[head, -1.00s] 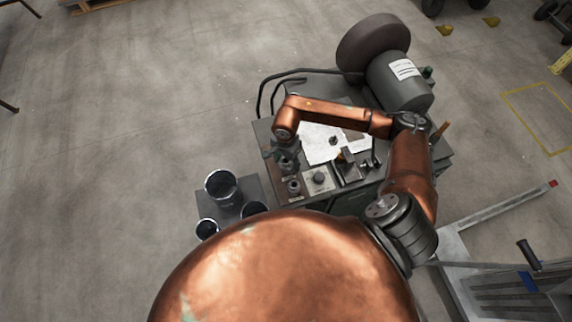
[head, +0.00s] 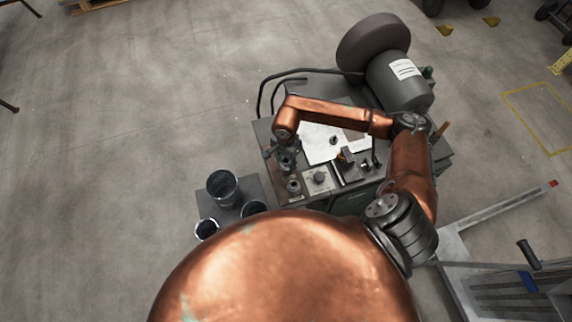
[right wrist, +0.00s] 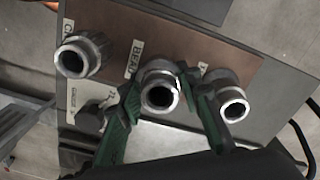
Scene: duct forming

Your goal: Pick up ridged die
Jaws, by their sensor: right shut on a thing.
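Three grey metal dies stand on a brown board (right wrist: 225,58) with white labels. The middle die (right wrist: 160,95), by the label reading "BEAD", is between the green fingers of my right gripper (right wrist: 162,103), which is shut on it. Its hollow round end faces the camera. The die to the left (right wrist: 73,62) and the die to the right (right wrist: 234,104) stand free. In the head view my right gripper (head: 286,158) points down over the left end of the bench, its fingertips unclear. My left gripper is not in view.
The bench (head: 262,130) carries a motor (head: 398,82) with a large dark wheel (head: 368,38), paper (head: 318,142) and a small square plate with a knob (head: 318,179). Dark open cylinders (head: 222,186) stand on a low stand to the left.

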